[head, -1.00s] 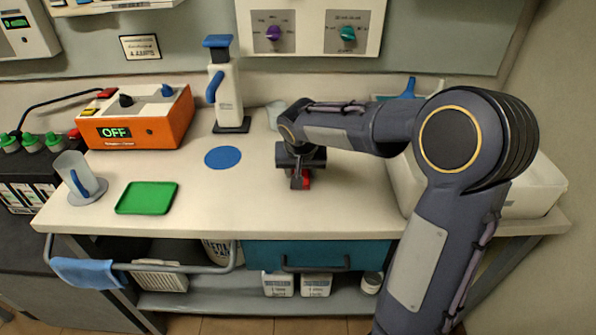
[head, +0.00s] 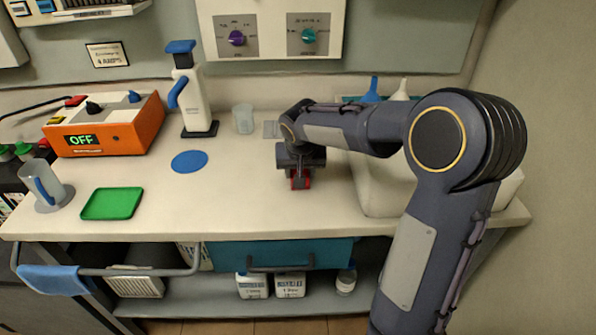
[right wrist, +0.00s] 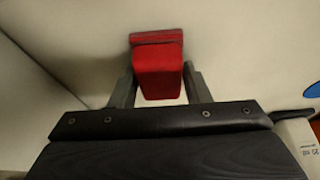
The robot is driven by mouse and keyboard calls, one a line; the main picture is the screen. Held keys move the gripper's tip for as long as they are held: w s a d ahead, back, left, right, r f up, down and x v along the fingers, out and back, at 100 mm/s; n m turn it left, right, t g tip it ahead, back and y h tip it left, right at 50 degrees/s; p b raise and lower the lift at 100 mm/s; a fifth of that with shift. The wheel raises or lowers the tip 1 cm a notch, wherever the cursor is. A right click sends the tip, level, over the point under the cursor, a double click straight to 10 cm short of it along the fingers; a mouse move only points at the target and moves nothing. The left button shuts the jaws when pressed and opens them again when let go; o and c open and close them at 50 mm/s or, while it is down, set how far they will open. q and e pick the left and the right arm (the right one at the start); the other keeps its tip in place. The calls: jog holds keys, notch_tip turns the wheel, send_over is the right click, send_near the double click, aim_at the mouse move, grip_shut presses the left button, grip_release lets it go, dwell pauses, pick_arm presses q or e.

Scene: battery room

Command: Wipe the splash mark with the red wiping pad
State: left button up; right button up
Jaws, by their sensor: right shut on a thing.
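The red wiping pad (head: 301,183) is at the worktop in the head view, right of the blue disc and left of the white basin. My right gripper (head: 300,174) points down and is shut on its red grip. In the right wrist view the pad (right wrist: 157,72) sits between the two fingers of the gripper (right wrist: 158,88), close over or on the pale surface; I cannot tell whether it touches. I cannot make out a splash mark; the pad and arm hide part of the worktop. My left gripper is not in view.
The white basin (head: 374,203) stands right of the pad. A blue disc (head: 189,161), a green tray (head: 112,203), a clear beaker (head: 243,118), a white pump bottle (head: 190,98) and an orange unit (head: 134,127) are on the worktop (head: 225,210). The front middle is clear.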

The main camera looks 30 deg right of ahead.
jog(key=shift+s+d, duration=0.2)
jog(key=shift+d, duration=0.15)
notch_tip(320, 180, up, 3)
jog(key=shift+r+p, duration=0.15)
jog(key=shift+p, duration=1)
jog(key=shift+r+p, duration=0.6)
jog(key=shift+r, duration=0.15)
notch_tip(320, 180, up, 3)
jog(key=shift+r+p, duration=0.1)
jog(key=shift+p, duration=1.15)
